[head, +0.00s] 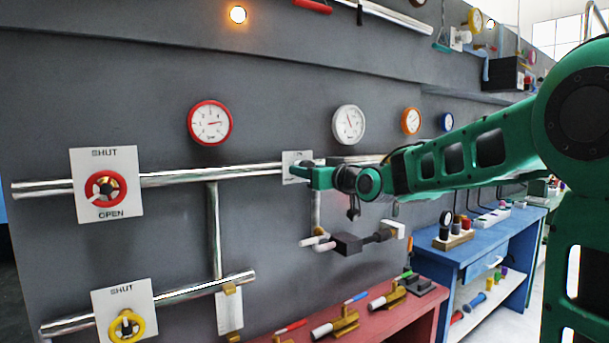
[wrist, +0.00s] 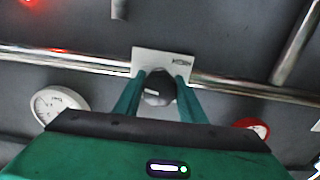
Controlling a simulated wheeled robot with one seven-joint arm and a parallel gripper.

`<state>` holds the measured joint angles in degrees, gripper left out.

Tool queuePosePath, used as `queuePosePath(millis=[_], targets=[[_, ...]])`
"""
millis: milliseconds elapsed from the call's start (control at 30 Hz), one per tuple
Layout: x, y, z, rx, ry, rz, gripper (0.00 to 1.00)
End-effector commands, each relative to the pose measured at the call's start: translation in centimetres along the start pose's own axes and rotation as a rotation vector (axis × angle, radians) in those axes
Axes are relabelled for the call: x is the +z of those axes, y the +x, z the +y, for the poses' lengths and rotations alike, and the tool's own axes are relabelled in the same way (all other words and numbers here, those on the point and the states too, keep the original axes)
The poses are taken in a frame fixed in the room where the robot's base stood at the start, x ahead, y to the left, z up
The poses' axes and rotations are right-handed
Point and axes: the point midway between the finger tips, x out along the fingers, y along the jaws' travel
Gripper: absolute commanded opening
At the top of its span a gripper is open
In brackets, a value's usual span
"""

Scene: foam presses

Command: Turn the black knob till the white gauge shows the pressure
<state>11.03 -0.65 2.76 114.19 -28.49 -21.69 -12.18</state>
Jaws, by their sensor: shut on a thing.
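The white gauge (head: 348,124) hangs on the grey wall above the pipe, with its thin needle tilted up and left of centre; its marks are too small to read. It also shows in the wrist view (wrist: 60,104). The black knob (wrist: 159,87) sits in front of a white plate (wrist: 163,60) on the pipe. My gripper (wrist: 158,95) has a finger on each side of the knob and is shut on it. In the head view my gripper (head: 298,173) is at the white plate (head: 291,157) and hides the knob.
A red gauge (head: 210,123) is on the wall to the left. A red valve wheel (head: 105,189) and a yellow one (head: 127,326) are further left. A dark clamp-like fitting (head: 347,243) juts out below my gripper. A red bench (head: 390,322) stands lower right.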

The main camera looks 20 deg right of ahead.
Motion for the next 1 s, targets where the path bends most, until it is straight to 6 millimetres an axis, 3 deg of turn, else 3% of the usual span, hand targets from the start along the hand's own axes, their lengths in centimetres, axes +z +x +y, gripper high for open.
queuePosePath(millis=[233,267,300,333,667,767,1000], targets=[[0.0,0.0,0.1,0.002,-0.005,-0.001,0.14],[0.0,0.0,0.1,0.003,-0.005,-0.001,0.44],[0.0,0.0,0.1,0.003,-0.005,-0.001,0.53],[0.0,0.0,0.1,0.002,-0.005,-0.001,0.55],[0.0,-0.3,0.1,0.001,-0.005,0.000,0.55],[0.0,-1.1,0.1,0.003,-0.006,0.000,0.55],[0.0,-5.4,0.1,0.004,-0.005,-0.001,0.55]])
